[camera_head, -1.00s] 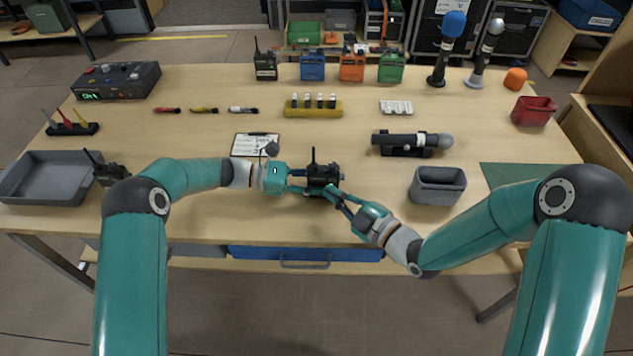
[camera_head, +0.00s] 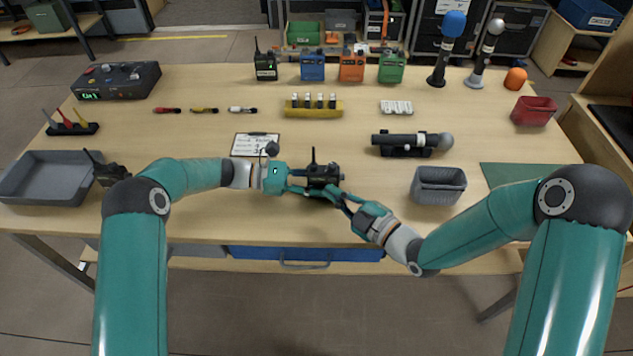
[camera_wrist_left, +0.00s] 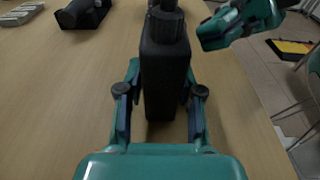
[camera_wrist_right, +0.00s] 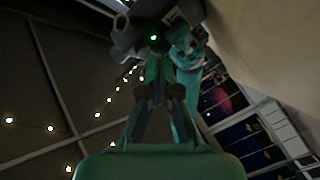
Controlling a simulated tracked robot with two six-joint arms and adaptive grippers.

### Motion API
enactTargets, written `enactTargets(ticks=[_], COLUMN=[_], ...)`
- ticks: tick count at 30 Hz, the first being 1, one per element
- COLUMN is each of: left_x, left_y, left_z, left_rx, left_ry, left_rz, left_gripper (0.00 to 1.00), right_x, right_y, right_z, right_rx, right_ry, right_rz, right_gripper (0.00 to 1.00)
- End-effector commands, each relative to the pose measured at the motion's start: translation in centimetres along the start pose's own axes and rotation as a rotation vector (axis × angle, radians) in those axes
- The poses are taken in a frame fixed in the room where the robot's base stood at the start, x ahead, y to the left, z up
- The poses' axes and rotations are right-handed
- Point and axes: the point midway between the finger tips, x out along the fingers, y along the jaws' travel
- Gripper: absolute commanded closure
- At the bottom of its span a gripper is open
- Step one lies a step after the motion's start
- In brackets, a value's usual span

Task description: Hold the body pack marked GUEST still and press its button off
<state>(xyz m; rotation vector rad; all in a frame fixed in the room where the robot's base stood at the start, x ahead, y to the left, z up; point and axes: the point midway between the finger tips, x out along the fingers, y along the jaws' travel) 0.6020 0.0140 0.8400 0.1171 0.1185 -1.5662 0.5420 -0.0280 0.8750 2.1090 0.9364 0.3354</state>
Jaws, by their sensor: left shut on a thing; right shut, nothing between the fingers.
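A black body pack (camera_head: 322,171) with a stub antenna is held above the table's front middle; its marking cannot be read. My left gripper (camera_head: 303,184) is shut on it, and the left wrist view shows the dark pack (camera_wrist_left: 165,70) between the fingers. My right gripper (camera_head: 331,191) is shut and empty, its tips close to the pack's near side.
A clipboard (camera_head: 248,145) lies behind the left gripper. A microphone on a stand (camera_head: 402,151) and a grey bin (camera_head: 415,188) are to the right. A grey tray (camera_head: 40,195) and another dark pack (camera_head: 108,174) are at left. Several packs stand at the back.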

Motion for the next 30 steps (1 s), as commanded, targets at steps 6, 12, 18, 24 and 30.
enactTargets(ticks=[6, 12, 18, 24, 30], left_x=[-0.01, -0.01, -0.01, -0.01, -0.01], left_y=[0.01, 0.01, 0.01, 0.02, 0.01], left_z=[0.04, 0.04, 0.04, 0.03, 0.03], left_rx=[0.0, 0.0, 0.0, 0.0, 0.0], left_ry=[-0.001, -0.001, -0.001, -0.001, 0.0], left_rz=[0.0, 0.0, 0.0, 0.0, 0.0], left_gripper=[1.0, 1.0, 1.0, 1.0, 1.0], right_x=[-0.02, 0.01, 0.39, 0.57, 0.57], right_y=[-0.06, -0.04, 0.33, 0.47, 0.49], right_z=[0.03, 0.05, 0.27, 0.36, 0.35], right_rx=[0.002, 0.002, 0.001, 0.002, 0.001], right_ry=[-0.001, -0.001, -0.001, -0.001, 0.0], right_rz=[-0.001, -0.001, 0.0, -0.001, -0.001], right_gripper=[1.0, 1.0, 1.0, 1.0, 1.0])
